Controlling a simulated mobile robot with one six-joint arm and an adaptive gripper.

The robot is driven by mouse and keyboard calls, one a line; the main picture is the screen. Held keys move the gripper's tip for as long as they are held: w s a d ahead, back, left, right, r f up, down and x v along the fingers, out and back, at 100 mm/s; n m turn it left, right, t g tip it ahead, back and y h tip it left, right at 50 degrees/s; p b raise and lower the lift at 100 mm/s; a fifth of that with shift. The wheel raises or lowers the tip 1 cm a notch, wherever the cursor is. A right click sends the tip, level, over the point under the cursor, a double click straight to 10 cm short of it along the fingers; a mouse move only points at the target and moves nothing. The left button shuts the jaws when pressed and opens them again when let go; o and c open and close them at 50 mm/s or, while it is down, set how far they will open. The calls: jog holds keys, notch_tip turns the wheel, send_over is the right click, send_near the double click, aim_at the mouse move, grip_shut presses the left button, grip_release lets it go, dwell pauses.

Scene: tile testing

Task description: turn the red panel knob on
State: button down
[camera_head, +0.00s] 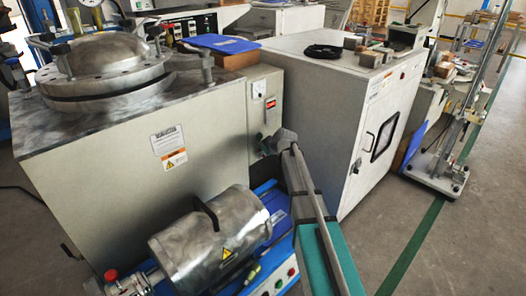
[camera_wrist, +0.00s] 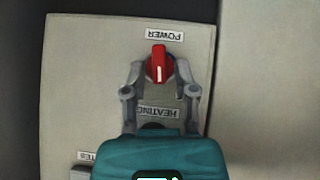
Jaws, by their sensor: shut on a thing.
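The red panel knob (camera_wrist: 158,66) sits on a pale control panel (camera_wrist: 85,75), under a label that reads POWER upside down in the wrist view. A white mark shows on the knob, running roughly up and down in that view. My gripper (camera_wrist: 159,72) has its two fingers on either side of the knob, shut on it. In the head view the panel (camera_head: 259,90) is on the narrow grey box between two machines. My gripper (camera_head: 268,146) reaches its lower part there, and the knob is hidden. A HEATING label (camera_wrist: 158,112) lies between the fingers.
A grey machine with a domed metal lid (camera_head: 108,55) stands left of the panel. A white cabinet (camera_head: 335,110) stands close on the right. A metal cylinder (camera_head: 210,240) lies below. Open floor (camera_head: 440,240) is at the right.

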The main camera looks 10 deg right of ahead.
jog(key=m+g+y, duration=0.1)
jog(key=w+g+y, duration=0.1)
jog(key=y, duration=0.1)
jog(key=shift+d+f+m+b, duration=0.1)
jog(key=shift+d+m+b, duration=0.05)
jog(key=shift+m+b, duration=0.25)
jog(key=shift+m+g+y+b, duration=0.45)
jog(key=shift+m+y, duration=0.15)
jog(key=shift+y, duration=0.5)
jog(key=c, duration=0.7)
grip_release()
jog(key=shift+s+d, duration=0.1)
jog(key=shift+s, duration=0.1)
